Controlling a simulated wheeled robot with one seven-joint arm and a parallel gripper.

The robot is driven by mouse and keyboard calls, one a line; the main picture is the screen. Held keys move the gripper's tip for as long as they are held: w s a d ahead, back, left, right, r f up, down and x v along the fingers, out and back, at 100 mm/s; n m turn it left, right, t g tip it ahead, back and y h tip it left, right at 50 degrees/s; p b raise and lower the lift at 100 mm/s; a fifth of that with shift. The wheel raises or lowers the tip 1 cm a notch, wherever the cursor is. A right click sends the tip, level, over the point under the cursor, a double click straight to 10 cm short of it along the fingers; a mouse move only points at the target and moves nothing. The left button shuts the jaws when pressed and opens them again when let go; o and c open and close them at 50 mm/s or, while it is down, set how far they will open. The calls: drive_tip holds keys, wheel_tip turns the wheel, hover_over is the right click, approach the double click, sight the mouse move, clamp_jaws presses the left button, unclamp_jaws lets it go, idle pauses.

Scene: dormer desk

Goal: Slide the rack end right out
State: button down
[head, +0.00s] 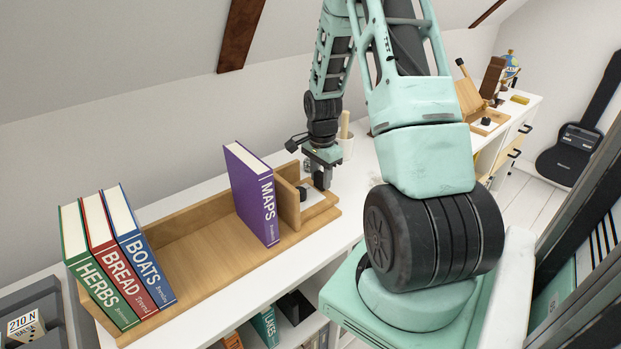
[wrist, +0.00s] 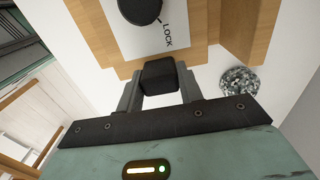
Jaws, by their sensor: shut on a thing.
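The wooden rack (head: 185,268) lies along the white desk top. Its rack end (head: 288,207) is an upright board with a low foot at the right, and a white plate with a black knob sits on that foot. In the wrist view the plate (wrist: 183,38) reads LOCK beside the round black knob (wrist: 140,8). My gripper (head: 319,184) is at the outer side of the rack end. In the wrist view its fingers (wrist: 160,92) are shut on a black block (wrist: 159,73) at the foot's edge. The head view hides this grip behind the gripper.
A purple MAPS book (head: 253,195) stands just left of the rack end. HERBS (head: 100,285), BREAD (head: 122,262) and BOATS (head: 143,250) books lean at the rack's left. A pale cup (head: 346,147) stands behind my gripper. Bare desk shows right of the rack.

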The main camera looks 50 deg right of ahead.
drive_tip(key=shift+s+d+r, duration=0.1)
drive_tip(key=shift+s+d, duration=0.05)
drive_tip(key=shift+d, duration=0.75)
drive_tip(key=c, duration=0.9)
unclamp_jaws()
wheel_tip(320, 180, up, 17)
drive_tip(key=shift+r, duration=0.2)
